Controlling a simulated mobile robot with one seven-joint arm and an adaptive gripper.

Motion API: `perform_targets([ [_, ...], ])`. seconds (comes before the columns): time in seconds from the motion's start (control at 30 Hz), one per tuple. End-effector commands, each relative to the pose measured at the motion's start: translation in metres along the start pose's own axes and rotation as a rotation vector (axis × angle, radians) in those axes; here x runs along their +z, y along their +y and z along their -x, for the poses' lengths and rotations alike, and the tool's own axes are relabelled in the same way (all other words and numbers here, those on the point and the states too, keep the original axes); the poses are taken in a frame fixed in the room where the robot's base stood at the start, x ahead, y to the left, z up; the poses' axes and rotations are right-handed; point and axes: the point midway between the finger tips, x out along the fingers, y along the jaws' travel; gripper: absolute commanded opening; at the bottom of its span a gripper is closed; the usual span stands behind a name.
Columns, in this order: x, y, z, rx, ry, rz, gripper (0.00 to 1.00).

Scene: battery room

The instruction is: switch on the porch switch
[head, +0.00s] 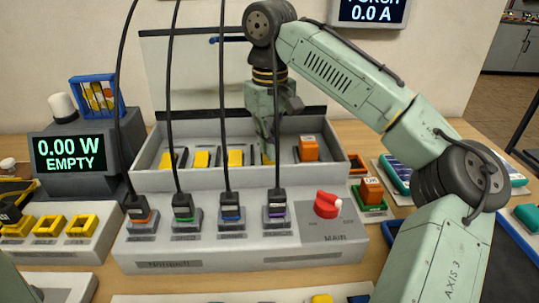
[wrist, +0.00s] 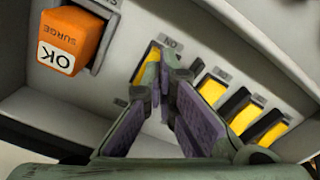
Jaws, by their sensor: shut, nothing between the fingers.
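A row of yellow rocker switches (head: 201,159) sits in the raised grey panel (head: 150,181). I cannot read which is the porch switch. A wall display (head: 370,12), its top line cut off, seems to read PORCH, with 0.0 A. My gripper (head: 268,153) is shut and empty, pointing down at the row's right-end yellow switch, largely hidden behind it. In the wrist view the fingertips (wrist: 170,68) are together close beside that yellow switch (wrist: 147,68). I cannot tell if they touch. The other yellow switches (wrist: 243,117) are to the right there.
An orange SURGE block marked OK (wrist: 70,45) stands beside the switch; the head view also shows it (head: 308,149). Black cables rise from several plugs (head: 231,202) in front. A red knob (head: 327,204) is at the front right. A display (head: 60,153) reads 0.00 W EMPTY.

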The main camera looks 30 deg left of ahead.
Motion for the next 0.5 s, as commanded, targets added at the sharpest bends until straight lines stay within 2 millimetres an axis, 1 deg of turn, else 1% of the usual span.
perform_targets([
  [0.5,0.0001,-0.0003,-0.0081,0.0,0.0,0.001,0.0],
])
